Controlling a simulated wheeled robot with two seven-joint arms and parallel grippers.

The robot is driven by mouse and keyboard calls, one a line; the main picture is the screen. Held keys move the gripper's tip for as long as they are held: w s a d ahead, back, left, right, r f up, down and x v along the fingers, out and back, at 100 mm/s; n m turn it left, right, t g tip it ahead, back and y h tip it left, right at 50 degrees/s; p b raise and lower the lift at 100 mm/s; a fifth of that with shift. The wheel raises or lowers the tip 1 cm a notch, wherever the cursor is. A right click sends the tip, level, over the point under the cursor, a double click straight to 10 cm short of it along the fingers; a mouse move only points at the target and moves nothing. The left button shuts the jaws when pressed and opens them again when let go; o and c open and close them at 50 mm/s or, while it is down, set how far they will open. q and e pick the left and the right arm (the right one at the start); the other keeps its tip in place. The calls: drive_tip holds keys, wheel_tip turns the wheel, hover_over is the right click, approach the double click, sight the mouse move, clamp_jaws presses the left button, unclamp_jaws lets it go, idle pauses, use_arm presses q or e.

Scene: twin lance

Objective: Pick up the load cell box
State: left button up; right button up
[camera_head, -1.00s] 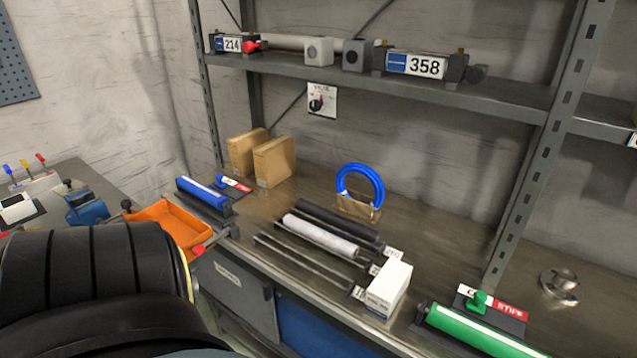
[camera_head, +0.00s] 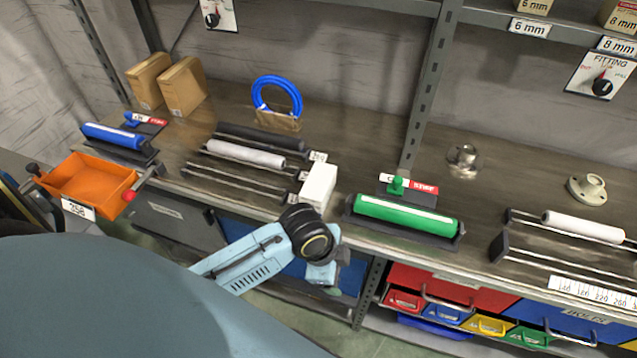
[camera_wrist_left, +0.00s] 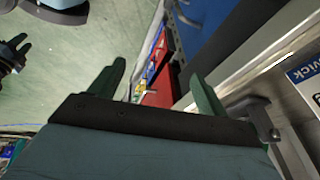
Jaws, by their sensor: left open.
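A small white box (camera_head: 318,187), which I take for the load cell box, stands on the bench near its front edge, at the right end of a rack of rods. Its print is too small to read. My left gripper (camera_head: 332,272) is in front of the bench, below and apart from the box, partly hidden by its wrist. In the left wrist view its two fingers (camera_wrist_left: 155,85) are spread with nothing between them.
Right of the box lies a green roller (camera_head: 405,216) on a dark stand. A blue ring (camera_head: 277,97) stands behind the rack. An orange tray (camera_head: 92,183) is at the left. A shelf upright (camera_head: 432,85) rises behind. Coloured drawers (camera_head: 445,290) sit under the bench.

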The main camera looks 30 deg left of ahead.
use_arm(q)
wheel_tip(320, 180, up, 7)
drive_tip(key=w+d+m, duration=0.1)
drive_tip(key=m, duration=0.4)
wheel_tip(320, 180, up, 11)
drive_tip(key=m+g+y, duration=0.2)
drive_tip(key=m+g, duration=0.1)
drive_tip(key=m, duration=1.2)
hover_over(319, 180)
drive_tip(key=f, duration=0.7)
drive_tip(key=shift+s+a+f, duration=0.25)
drive_tip(key=shift+s+f, duration=0.1)
drive_tip(key=shift+w+d+f, duration=0.15)
drive_tip(key=shift+f, duration=1.2)
drive_tip(key=shift+w+d+f, duration=0.1)
drive_tip(key=shift+w+f, duration=0.05)
drive_tip(key=shift+f, duration=1.2)
drive_tip(key=shift+c, duration=0.3)
drive_tip(key=c, duration=1.4)
